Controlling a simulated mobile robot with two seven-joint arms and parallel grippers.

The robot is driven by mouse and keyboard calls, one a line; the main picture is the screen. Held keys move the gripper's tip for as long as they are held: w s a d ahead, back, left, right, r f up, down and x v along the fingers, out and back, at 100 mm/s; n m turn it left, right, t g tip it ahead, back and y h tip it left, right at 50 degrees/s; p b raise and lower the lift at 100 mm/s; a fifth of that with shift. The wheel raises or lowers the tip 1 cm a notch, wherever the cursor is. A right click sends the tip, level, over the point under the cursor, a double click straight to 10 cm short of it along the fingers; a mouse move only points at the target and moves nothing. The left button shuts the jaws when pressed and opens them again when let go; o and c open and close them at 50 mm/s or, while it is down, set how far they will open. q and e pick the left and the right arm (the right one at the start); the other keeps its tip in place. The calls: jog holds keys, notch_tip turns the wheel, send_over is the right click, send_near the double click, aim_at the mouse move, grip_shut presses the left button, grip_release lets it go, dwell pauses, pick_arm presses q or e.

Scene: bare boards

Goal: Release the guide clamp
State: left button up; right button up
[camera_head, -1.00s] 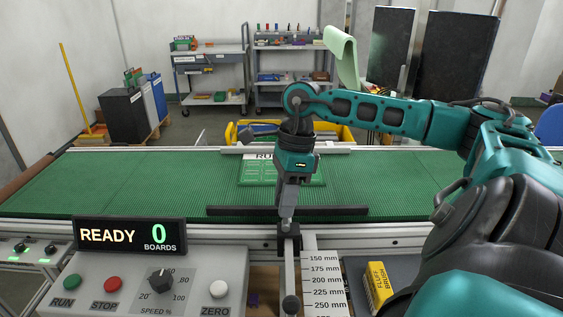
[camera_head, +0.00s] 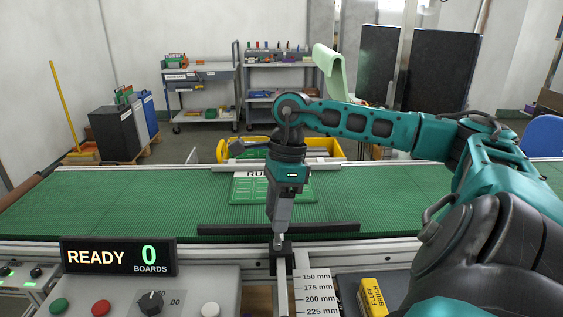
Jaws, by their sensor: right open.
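The black guide clamp (camera_head: 282,254) sits on the conveyor's near frame, at the top of a metal rod that runs toward me. My right gripper (camera_head: 279,240) points straight down right at the top of the clamp. Its fingers are open, and they hide part of the clamp; I cannot tell whether they touch it. The dark guide rail (camera_head: 225,230) lies across the near part of the green belt, behind the fingers. A millimetre scale (camera_head: 317,290) stands right of the rod. My left gripper does not show.
A green board (camera_head: 300,189) lies on the conveyor belt (camera_head: 120,205) behind my gripper. The control panel with its READY display (camera_head: 118,257) is at lower left. A yellow fluff brush box (camera_head: 372,297) lies at lower right. A yellow bin (camera_head: 230,150) stands beyond the belt.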

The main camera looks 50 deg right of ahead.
jog(key=p+v, duration=0.2)
jog(key=v, duration=0.9)
jog(key=shift+r, duration=0.2)
jog(key=shift+s, duration=0.1)
